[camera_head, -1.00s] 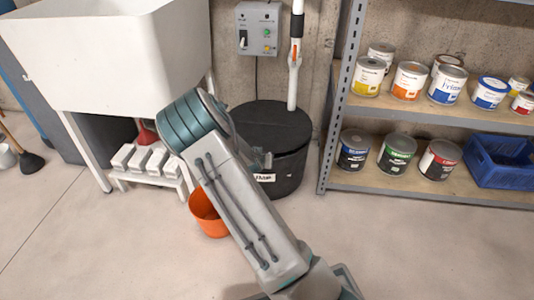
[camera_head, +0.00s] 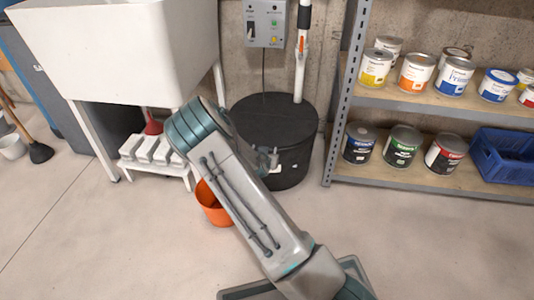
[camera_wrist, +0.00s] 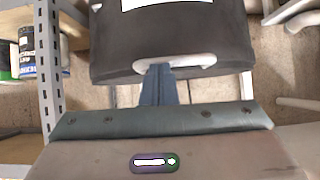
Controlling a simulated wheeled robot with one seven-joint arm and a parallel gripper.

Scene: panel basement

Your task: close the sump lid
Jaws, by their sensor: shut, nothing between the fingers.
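The sump is a round black basin (camera_head: 292,166) standing on the floor against the back wall. Its dark lid (camera_head: 272,112) lies across the top and looks nearly flat; I cannot tell whether it is fully seated. In the wrist view, the black sump (camera_wrist: 175,45) fills the upper middle, with a white label cut by the top edge and a pale handle-like piece (camera_wrist: 190,62) at its lower edge. My gripper (camera_wrist: 160,72) is shut and empty, its fingertips at that pale piece; contact is unclear. In the head view my gripper (camera_head: 270,160) is partly hidden by my arm at the sump's front.
A white pipe (camera_head: 300,70) rises by the lid's back edge. A metal shelf (camera_head: 440,185) with paint cans stands close on the right. A white sink (camera_head: 130,55) and an orange bucket (camera_head: 212,206) are on the left.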

